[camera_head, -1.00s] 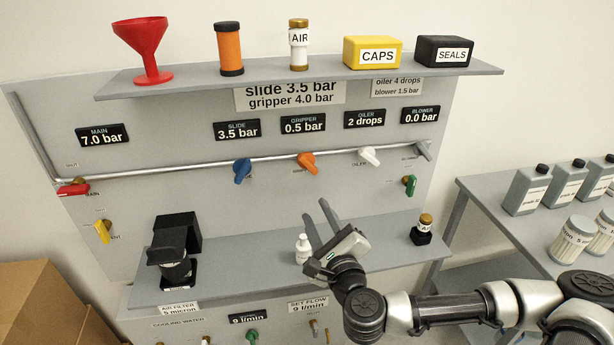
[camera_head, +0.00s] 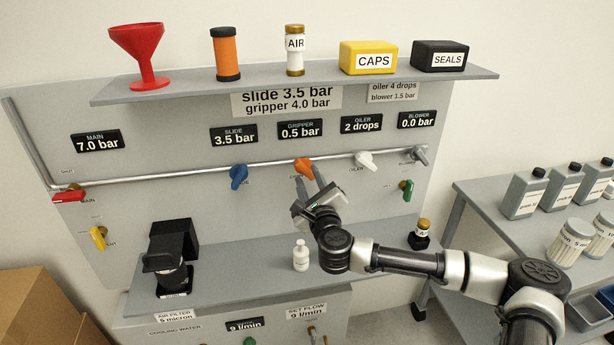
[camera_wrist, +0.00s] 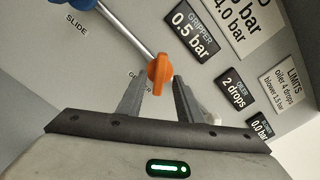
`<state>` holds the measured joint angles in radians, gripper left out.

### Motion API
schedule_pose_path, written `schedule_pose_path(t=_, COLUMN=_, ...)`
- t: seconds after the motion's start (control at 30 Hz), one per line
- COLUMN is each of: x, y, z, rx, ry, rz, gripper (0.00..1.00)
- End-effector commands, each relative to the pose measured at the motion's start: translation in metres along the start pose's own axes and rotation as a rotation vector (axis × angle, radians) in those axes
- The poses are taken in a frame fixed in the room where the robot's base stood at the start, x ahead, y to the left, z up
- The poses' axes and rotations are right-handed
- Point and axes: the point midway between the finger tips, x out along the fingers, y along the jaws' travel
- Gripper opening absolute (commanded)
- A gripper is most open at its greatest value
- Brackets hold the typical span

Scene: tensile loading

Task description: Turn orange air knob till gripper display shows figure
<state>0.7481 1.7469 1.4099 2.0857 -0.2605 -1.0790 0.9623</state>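The orange air knob (camera_head: 303,167) sits on the grey pipe below the gripper display (camera_head: 300,129), which reads 0.5 bar. The sign (camera_head: 287,102) above reads "slide 3.5 bar, gripper 4.0 bar". My gripper (camera_head: 309,181) is just below the orange knob, fingers pointing up at the panel. In the wrist view the orange knob (camera_wrist: 159,74) shows beyond and between the two spread fingertips (camera_wrist: 157,83). The fingers are open and hold nothing; I cannot tell how far the tips are from the knob. The display also shows in the wrist view (camera_wrist: 197,30).
A blue knob (camera_head: 238,176) is left of the orange one and a white knob (camera_head: 366,160) right of it. A white bottle (camera_head: 301,255) and a black filter stand (camera_head: 172,258) are on the lower shelf (camera_head: 240,262). The upper shelf (camera_head: 190,85) overhangs the displays.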

Motion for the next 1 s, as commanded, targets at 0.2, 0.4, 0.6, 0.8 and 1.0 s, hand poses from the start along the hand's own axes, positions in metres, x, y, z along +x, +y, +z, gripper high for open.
schedule_pose_path(t=0.2, x=0.018, y=0.001, z=0.0, rx=0.0, ry=0.0, rz=0.001, gripper=0.33)
schedule_pose_path(t=0.4, x=0.02, y=0.001, z=0.0, rx=0.0, ry=0.0, rz=0.001, gripper=0.33)
schedule_pose_path(t=0.6, x=0.02, y=0.0, z=0.0, rx=0.0, ry=0.0, rz=0.001, gripper=0.16)
schedule_pose_path(t=0.8, x=0.02, y=0.0, z=0.0, rx=0.0, ry=0.0, rz=0.001, gripper=0.0)
schedule_pose_path(t=1.0, x=0.02, y=0.0, z=0.0, rx=-0.023, ry=0.0, rz=0.001, gripper=0.0)
